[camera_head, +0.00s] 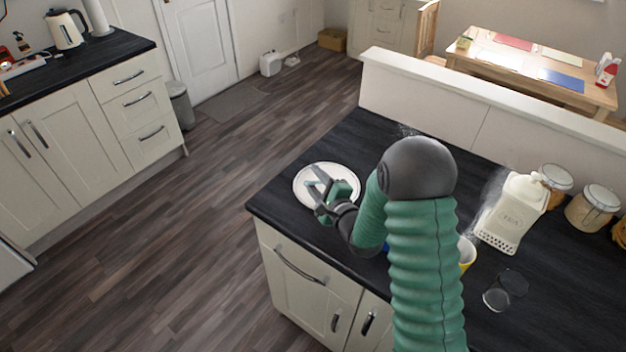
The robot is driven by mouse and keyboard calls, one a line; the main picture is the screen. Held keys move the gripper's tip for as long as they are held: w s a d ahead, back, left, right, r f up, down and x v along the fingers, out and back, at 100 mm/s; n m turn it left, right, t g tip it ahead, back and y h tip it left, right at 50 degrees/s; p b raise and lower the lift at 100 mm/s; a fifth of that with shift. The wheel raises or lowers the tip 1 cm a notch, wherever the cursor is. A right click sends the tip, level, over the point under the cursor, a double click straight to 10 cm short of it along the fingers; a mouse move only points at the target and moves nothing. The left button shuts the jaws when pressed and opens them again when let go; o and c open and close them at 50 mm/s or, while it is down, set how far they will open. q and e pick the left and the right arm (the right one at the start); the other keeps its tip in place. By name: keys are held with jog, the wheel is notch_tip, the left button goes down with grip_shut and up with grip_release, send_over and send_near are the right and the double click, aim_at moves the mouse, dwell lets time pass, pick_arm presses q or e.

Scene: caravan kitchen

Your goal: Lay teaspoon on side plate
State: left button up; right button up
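The white side plate (346,174) lies near the left corner of the dark island worktop. My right gripper (314,179) is over the plate and hides part of it. Its two grey fingers look spread apart, with their tips towards the plate's left side. I cannot make out a teaspoon on the plate or between the fingers. I cannot tell whether the fingertips touch the plate. My green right arm covers much of the worktop to the right of the plate. My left gripper is not in view.
A yellow mug (467,253) is partly hidden by my arm. A low white wall (430,95) runs behind the worktop. The worktop's left edge is close to the plate.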

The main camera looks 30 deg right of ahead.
jog(key=shift+s+d+f, duration=0.1)
jog(key=shift+d+f, duration=0.1)
jog(key=shift+d, duration=0.75)
jog(key=shift+s, duration=0.3)
jog(key=s, duration=0.2)
jog(key=s+a+r, duration=0.1)
jog(key=s, duration=0.4)
jog(key=shift+s+a+r, duration=0.3)
jog(key=shift+a, duration=0.05)
jog(key=s+p, duration=0.1)
jog(key=p, duration=0.2)
jog(key=s+p, duration=0.2)
jog(key=p, duration=0.1)
jog(key=s+d+p, duration=0.1)
jog(key=s+p, duration=0.1)
jog(key=p, duration=0.2)
jog(key=shift+s+r, duration=0.1)
jog(key=shift+r, duration=0.15)
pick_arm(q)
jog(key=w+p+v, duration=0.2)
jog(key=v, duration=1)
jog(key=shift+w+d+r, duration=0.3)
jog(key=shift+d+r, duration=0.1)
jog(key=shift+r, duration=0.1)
pick_arm(e)
jog(key=s, duration=0.1)
jog(key=s+a, duration=0.1)
jog(key=s, duration=0.1)
jog(key=shift+r, duration=0.15)
